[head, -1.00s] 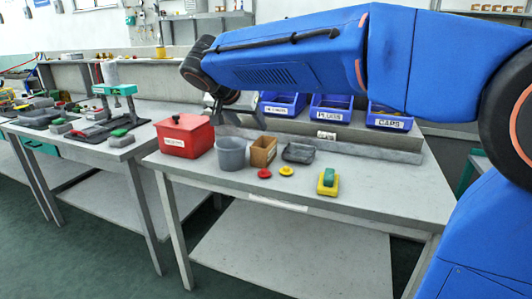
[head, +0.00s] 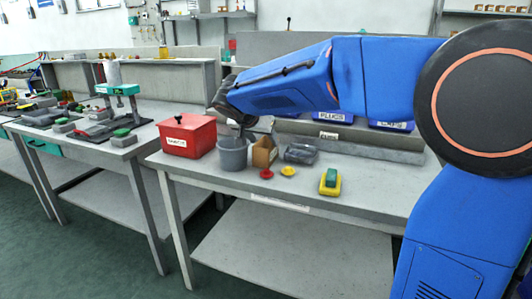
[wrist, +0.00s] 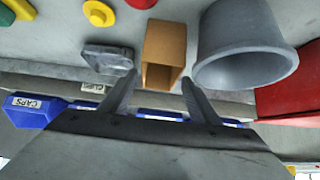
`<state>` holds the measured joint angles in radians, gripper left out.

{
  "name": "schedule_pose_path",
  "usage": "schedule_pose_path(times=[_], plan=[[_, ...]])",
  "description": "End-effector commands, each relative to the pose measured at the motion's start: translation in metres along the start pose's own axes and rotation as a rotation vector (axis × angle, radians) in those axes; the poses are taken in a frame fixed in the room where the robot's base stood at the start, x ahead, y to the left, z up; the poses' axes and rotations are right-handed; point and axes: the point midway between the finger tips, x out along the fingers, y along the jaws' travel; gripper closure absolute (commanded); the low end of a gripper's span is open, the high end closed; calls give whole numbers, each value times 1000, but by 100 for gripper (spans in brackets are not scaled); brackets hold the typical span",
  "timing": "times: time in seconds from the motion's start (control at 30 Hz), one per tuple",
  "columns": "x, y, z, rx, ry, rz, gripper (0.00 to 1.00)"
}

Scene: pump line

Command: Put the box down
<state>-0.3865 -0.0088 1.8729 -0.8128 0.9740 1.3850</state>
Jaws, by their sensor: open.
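The small brown box (head: 264,153) stands on the grey bench between the grey cup and the dark grey tray. In the wrist view the brown box (wrist: 164,42) shows its open end. My gripper (wrist: 160,78) is open, with one finger on each side of the box's near end. Gaps show between the fingers and the box, and I cannot tell how deep it lies between them. In the head view my gripper (head: 255,126) is low over the box and the cup, partly hidden by the arm.
The grey cup (head: 233,153) stands close on the left, with a lidded red box (head: 187,136) beyond it. The dark tray (head: 300,153) is close on the right. Red (head: 266,174) and yellow (head: 288,171) pieces lie in front. The bench front right (head: 380,190) is clear.

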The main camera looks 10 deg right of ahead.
Motion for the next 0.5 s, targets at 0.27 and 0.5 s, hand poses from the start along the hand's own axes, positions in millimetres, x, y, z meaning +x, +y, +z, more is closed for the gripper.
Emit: schedule_pose_path(times=[0.27,0.5], plan=[[37,1,-1,0,-1,1,44],[40,0,-2,0,0,-1,44]])
